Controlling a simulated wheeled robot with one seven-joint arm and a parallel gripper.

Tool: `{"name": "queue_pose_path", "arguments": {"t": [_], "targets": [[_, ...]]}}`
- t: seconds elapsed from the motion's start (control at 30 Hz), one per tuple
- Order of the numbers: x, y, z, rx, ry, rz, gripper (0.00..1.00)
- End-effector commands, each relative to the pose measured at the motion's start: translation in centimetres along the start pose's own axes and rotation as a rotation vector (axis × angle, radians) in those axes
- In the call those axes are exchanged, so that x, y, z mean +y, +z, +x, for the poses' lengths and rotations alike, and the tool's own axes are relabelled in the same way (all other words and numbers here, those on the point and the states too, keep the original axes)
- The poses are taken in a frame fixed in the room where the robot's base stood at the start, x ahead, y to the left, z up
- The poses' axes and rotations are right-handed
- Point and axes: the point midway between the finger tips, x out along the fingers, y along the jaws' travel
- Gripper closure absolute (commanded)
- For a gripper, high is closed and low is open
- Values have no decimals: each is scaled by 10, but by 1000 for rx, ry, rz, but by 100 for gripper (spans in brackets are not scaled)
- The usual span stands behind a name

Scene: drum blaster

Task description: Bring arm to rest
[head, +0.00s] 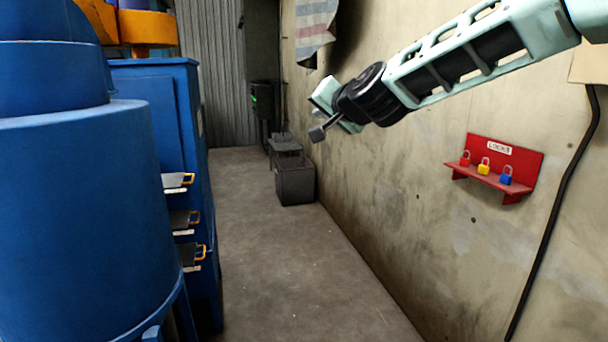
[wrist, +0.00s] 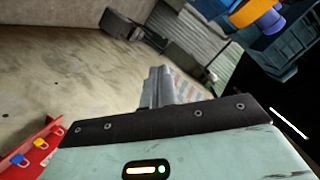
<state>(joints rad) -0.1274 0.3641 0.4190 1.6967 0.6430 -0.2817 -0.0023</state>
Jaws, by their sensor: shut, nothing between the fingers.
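My arm reaches in from the upper right of the head view, pale green and black, held in the air in front of the concrete wall. My gripper (head: 318,133) is at its end, shut and empty, above the walkway. In the wrist view the gripper's grey fingers (wrist: 156,88) show beyond the dark edge of my wrist, with nothing between them. No part of the arm visibly touches the wall or the machine.
A red lock shelf (head: 487,184) with red, yellow and blue padlocks is on the right wall. A dark metal bin (head: 296,181) stands by the wall. The floor (head: 290,270) between is clear.

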Motion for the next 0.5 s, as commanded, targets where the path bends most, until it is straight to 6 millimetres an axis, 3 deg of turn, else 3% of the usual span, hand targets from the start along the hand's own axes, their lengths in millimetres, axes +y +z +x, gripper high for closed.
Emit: {"name": "queue_pose_path", "arguments": {"t": [0.03, 0.2, 0.37, 0.5], "targets": [[0, 38, -15, -94, -6, -58, 100], [14, 146, -75, -400, -2, -246, 100], [52, 230, -147, -675, 33, -418, 100], [98, 286, -220, -906, 87, -566, 100]]}}
